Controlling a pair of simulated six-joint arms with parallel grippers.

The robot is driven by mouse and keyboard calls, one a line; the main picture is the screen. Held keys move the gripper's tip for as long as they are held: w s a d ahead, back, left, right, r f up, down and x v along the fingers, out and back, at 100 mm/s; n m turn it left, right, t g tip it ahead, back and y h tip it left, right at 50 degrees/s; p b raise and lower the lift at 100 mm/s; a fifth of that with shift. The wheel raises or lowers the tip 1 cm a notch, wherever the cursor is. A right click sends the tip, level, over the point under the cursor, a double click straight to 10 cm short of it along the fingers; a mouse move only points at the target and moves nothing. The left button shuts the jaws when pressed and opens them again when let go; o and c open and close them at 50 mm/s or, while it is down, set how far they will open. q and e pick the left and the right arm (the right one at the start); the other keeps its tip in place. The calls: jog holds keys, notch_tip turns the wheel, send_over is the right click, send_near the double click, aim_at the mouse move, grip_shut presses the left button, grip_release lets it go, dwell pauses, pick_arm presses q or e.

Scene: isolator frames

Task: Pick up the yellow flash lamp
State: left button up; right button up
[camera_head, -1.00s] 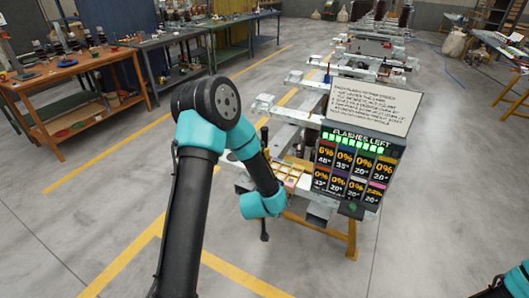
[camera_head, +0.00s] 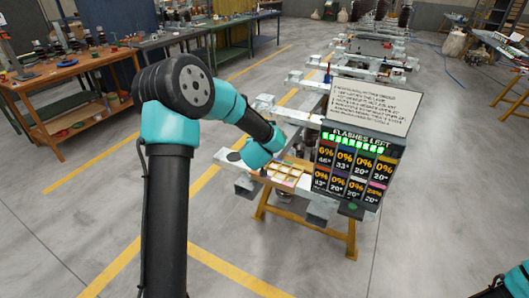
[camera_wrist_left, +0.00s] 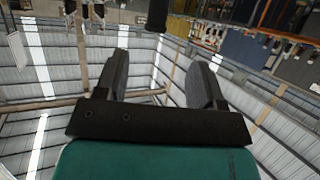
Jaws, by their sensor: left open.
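I cannot make out a yellow flash lamp in either view. A small compartmented tray (camera_head: 286,177) with pale yellowish cells lies on the near end of the light metal frame, but its contents are too small to tell. My left arm bends over toward this tray, with its teal wrist just left of and above it. The left gripper's fingers (camera_wrist_left: 163,82) show in the left wrist view, spread apart with nothing between them. In the head view they are hidden or too small to tell. Only teal and black links of my right arm show at the bottom right corner.
A sign board (camera_head: 361,157) reading "FLASHES LEFT", with coloured percentage cells, stands just right of the tray. Yellow trestle legs (camera_head: 351,240) support the frame. A wooden workbench (camera_head: 68,72) stands at the left. The grey floor in front is clear.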

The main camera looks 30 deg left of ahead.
pick_arm(q)
jog(key=x, duration=1)
jog(key=shift+f, duration=0.1)
jog(key=shift+x, duration=2.55)
jog(key=shift+d+f, duration=0.1)
jog(key=shift+d, duration=0.1)
jog(key=shift+c, duration=0.2)
grip_shut()
jog(key=shift+w, duration=0.1)
